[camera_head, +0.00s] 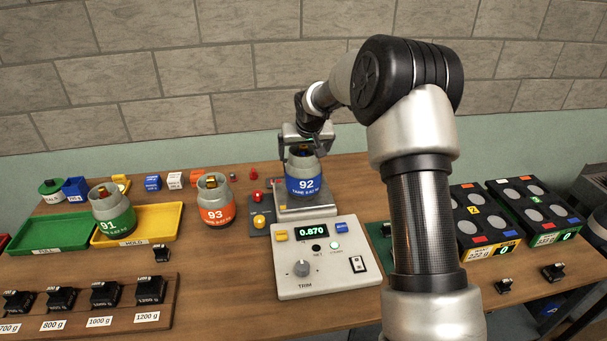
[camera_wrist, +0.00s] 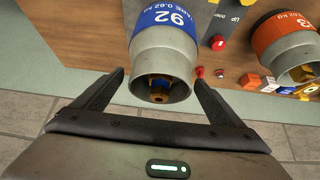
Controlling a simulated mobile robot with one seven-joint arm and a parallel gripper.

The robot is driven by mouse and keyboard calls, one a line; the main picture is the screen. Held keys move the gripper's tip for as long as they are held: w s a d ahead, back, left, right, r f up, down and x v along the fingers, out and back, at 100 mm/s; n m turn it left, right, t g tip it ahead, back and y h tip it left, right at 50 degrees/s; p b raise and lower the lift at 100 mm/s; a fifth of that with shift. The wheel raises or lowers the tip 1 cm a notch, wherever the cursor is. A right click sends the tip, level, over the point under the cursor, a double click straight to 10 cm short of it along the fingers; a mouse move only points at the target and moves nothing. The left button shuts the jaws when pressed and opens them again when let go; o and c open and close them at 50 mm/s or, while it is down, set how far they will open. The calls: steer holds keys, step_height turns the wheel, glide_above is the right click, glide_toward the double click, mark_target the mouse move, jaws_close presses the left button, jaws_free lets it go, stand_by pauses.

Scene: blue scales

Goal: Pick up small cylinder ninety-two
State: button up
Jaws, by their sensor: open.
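Small cylinder ninety-two (camera_head: 303,186) is grey with a blue band marked 92. It stands upright on the metal plate of the scale (camera_head: 307,208) in the head view. In the wrist view the cylinder (camera_wrist: 165,60) has its collar end toward my gripper, with a brass valve inside the collar. My gripper (camera_head: 303,150) is at the top of the cylinder. In the wrist view its two dark fingers (camera_wrist: 160,88) are spread, one on each side of the collar. Visible gaps lie between the fingers and the collar.
The scale's control box (camera_head: 325,262) reads 0.870 in front. Orange cylinder 93 (camera_head: 215,199) stands to the left, and green cylinder 91 (camera_head: 113,212) stands by the yellow tray (camera_head: 170,222). Black weights stand on a wooden rack (camera_head: 160,327) at front left. A tiled wall is behind.

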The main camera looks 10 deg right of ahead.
steer(key=c, duration=2.1)
steer(key=shift+r, duration=0.15)
steer(key=shift+c, duration=0.8)
